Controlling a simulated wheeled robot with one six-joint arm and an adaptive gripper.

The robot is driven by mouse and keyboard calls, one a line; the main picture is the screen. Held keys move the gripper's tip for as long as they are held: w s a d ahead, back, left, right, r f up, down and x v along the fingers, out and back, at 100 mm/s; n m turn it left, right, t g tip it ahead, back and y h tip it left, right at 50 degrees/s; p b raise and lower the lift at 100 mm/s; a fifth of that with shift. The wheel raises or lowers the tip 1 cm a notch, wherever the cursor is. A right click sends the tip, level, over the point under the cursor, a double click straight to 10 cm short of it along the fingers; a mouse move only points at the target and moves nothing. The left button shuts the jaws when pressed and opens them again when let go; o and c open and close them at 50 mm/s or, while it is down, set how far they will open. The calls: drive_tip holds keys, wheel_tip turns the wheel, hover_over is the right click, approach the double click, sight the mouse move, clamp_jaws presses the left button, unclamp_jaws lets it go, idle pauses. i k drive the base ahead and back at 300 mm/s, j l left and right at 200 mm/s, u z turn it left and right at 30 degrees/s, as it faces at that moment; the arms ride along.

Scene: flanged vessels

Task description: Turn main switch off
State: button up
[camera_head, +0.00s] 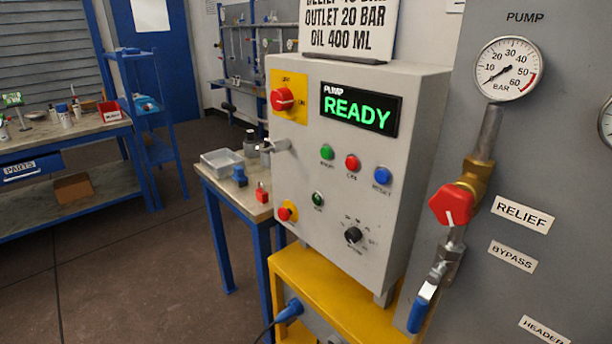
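The main switch (283,99) is a red rotary knob on a yellow plate at the upper left of the grey pump control box (330,210). The plate has OFF at its top and ON at its right. The knob appears to point toward ON, though its mark is small. My gripper is not in view.
A small grey fitting (275,146) sticks out at the box's left edge. Below are green, red and blue buttons, a black selector (353,235) and a red-on-yellow button (287,212). A side table (233,193) stands left; a red valve handle (451,205) stands right.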

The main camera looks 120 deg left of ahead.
sight(282, 98)
drive_tip(key=u, duration=3.6)
